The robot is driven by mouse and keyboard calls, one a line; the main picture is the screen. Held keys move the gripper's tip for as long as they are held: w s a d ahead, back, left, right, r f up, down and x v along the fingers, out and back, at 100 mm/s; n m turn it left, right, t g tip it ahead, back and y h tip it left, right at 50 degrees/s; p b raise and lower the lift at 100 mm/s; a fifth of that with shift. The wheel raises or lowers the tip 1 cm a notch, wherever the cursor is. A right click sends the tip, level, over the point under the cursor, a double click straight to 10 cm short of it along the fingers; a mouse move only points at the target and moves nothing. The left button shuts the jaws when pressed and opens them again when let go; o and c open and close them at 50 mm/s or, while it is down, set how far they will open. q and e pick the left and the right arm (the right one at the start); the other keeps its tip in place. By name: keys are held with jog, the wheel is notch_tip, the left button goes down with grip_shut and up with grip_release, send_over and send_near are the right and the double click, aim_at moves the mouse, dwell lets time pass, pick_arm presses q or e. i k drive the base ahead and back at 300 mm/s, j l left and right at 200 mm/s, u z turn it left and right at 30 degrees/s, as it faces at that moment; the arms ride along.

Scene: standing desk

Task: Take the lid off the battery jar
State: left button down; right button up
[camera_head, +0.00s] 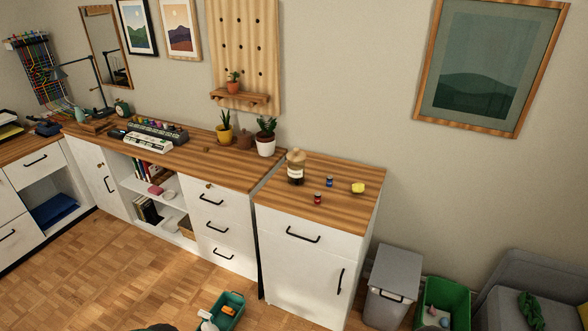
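The battery jar (295,173) stands upright on the wooden top of the right-hand cabinet, near its back left corner. It is a dark jar with a pale label. Its light brown lid (296,155) sits on top of it. The jar's contents are too small to make out. Neither of my grippers shows in the head view.
The jar's cabinet top (335,208) also holds small red (318,197) and blue (329,182) objects and a yellow one (358,187). Potted plants (265,146) stand on the desk to the left. A teal crate (238,297) is on the floor; a grey bin (395,268) stands right.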

aim_at(296, 156)
jog(key=i+z, duration=0.1)
jog(key=z, duration=0.3)
jog(key=i+j+z, duration=0.15)
jog(key=z, duration=0.25)
jog(key=i+j+z, duration=0.1)
jog(key=z, duration=0.3)
